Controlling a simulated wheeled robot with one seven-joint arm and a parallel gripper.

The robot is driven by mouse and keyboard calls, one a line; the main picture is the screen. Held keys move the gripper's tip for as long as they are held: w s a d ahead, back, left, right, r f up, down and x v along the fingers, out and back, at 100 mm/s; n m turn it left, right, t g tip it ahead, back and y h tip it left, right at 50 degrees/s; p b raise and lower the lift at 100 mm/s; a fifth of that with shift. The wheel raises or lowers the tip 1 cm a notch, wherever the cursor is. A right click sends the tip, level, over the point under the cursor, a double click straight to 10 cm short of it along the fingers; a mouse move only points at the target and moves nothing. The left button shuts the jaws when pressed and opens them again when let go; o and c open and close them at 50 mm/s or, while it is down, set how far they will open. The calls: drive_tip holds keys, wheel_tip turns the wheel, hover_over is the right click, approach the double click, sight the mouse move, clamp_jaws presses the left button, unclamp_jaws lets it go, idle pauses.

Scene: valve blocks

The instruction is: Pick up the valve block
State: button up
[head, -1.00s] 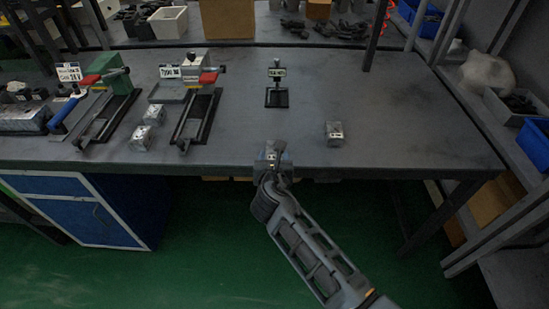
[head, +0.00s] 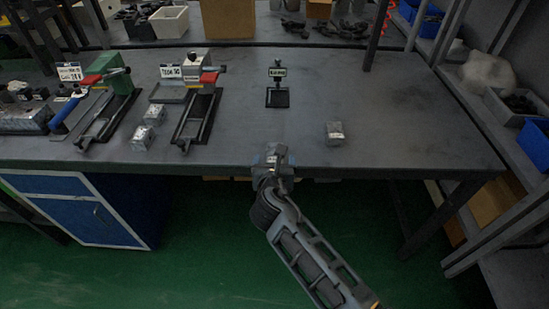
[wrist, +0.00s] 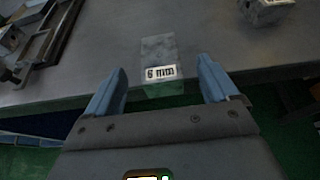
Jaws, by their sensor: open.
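My gripper (head: 274,156) is at the front edge of the table in the head view. In the wrist view its two blue fingers (wrist: 161,66) are spread open. A grey valve block (wrist: 158,50) with a white "6 mm" label lies ahead of and between the fingers, at the table's edge; I see no clear contact. In the head view my gripper largely hides this block. Another valve block (head: 335,133) stands to the right of my gripper, and it also shows in the wrist view (wrist: 268,10). Two more blocks (head: 154,115) (head: 141,138) stand to the left.
Two vise-like fixtures (head: 197,115) (head: 105,112) with signs stand on the left of the table (head: 400,120). A small black sign stand (head: 277,97) is beyond my gripper. Shelving with a blue bin (head: 535,143) is at the right. The table's right part is mostly clear.

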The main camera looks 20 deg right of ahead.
drive_tip(key=v, duration=0.5)
drive_tip(key=shift+s+a+r, duration=0.1)
drive_tip(key=shift+s, duration=0.2)
drive_tip(key=shift+c, duration=0.4)
